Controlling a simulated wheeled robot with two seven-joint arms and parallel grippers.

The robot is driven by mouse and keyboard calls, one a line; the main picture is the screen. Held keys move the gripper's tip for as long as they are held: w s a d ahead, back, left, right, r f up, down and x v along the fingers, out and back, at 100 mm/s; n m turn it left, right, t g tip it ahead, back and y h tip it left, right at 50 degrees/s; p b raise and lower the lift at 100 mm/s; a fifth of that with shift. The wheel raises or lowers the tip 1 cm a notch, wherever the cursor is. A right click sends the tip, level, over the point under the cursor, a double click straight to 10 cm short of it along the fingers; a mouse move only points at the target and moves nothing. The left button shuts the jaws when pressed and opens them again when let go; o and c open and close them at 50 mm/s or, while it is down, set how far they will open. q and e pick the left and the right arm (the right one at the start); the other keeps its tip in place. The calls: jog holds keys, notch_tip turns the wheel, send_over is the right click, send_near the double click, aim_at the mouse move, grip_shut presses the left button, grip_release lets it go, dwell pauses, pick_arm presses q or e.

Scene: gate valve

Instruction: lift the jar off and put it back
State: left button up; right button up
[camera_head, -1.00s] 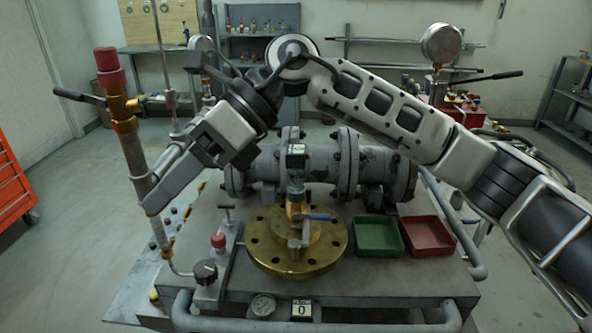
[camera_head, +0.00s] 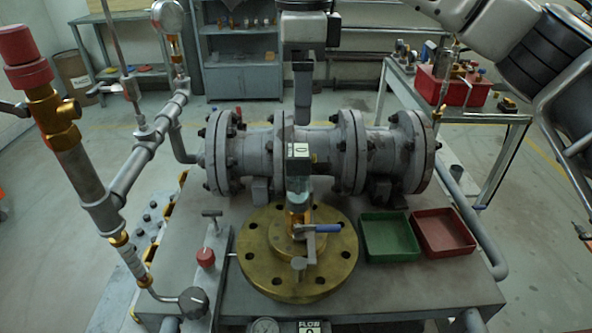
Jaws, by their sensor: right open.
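My left gripper is not in view.
A grey flanged pipe (camera_head: 380,158) runs behind the jar. A green tray (camera_head: 388,238) and a red tray (camera_head: 443,233) sit to the right on the bench. An upright pipe with a red cap (camera_head: 28,55) rises at left. A black knob (camera_head: 193,301) is at front left.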

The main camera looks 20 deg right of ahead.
aim_at(298, 150)
notch_tip(298, 150, down, 5)
jog(key=shift+f, duration=0.1)
jog(key=f, duration=0.1)
jog(key=f+p, duration=0.1)
jog(key=f, duration=0.1)
jog(key=f+p, duration=0.1)
jog(key=shift+a+f, duration=0.25)
jog(key=shift+f, duration=0.4)
jog(key=c, duration=1.2)
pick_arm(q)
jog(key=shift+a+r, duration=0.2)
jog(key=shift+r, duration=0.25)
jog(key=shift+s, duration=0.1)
pick_arm(e)
jog(key=shift+r, duration=0.15)
